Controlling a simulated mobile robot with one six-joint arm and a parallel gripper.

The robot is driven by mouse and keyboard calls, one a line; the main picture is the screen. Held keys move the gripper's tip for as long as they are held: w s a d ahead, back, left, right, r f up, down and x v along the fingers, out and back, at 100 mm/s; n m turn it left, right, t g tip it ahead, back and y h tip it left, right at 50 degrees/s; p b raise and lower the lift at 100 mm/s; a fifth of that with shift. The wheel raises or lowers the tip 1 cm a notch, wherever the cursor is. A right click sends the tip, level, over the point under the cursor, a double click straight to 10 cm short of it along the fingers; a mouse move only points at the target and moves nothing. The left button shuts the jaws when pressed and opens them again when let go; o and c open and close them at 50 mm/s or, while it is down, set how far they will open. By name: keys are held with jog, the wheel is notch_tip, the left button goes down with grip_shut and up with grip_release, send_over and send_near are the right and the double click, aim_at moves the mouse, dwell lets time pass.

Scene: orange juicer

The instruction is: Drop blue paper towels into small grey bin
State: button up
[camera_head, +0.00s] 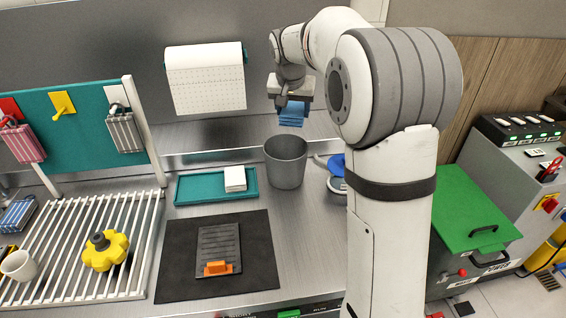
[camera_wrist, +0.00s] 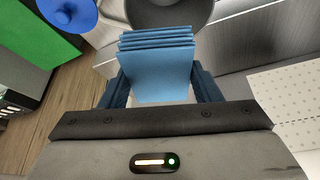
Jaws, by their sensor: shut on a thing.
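A stack of blue paper towels (camera_head: 293,114) hangs from my gripper (camera_head: 290,98) in the head view, above and slightly behind the rim of the grey bin. In the wrist view the stack of blue towels (camera_wrist: 160,62) sits between the two dark blue fingers of my gripper (camera_wrist: 160,88), which is shut on it. The small grey bin (camera_head: 286,168) stands upright on the metal counter. Its dark round opening (camera_wrist: 168,14) shows partly beyond the towels in the wrist view. The towels hide part of the bin there.
A teal tray (camera_head: 205,190) with a white stack (camera_head: 235,178) lies left of the bin. A blue round object (camera_head: 337,166) is just right of it, partly behind my arm. A paper roll (camera_head: 205,80) hangs on the back wall. A dark mat (camera_head: 180,275) lies in front.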

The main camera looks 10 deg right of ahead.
notch_tip(320, 180, down, 5)
jog(key=b, duration=0.3)
jog(key=shift+f, duration=0.1)
jog(key=o, duration=1)
jog(key=v, duration=0.8)
jog(key=shift+b, duration=0.35)
jog(key=s+f+n, duration=0.1)
jog(key=s+f, duration=0.3)
jog(key=s, duration=0.6)
jog(key=s+f+n+g+y, duration=0.1)
jog(key=s+f, duration=0.3)
jog(key=s, duration=0.7)
jog(key=s+d+f+n, duration=0.1)
jog(key=s+f, duration=0.3)
jog(key=s, duration=0.7)
jog(key=shift+s+f+n, duration=0.2)
jog(key=shift+f+n, duration=0.15)
jog(key=shift+n, duration=0.05)
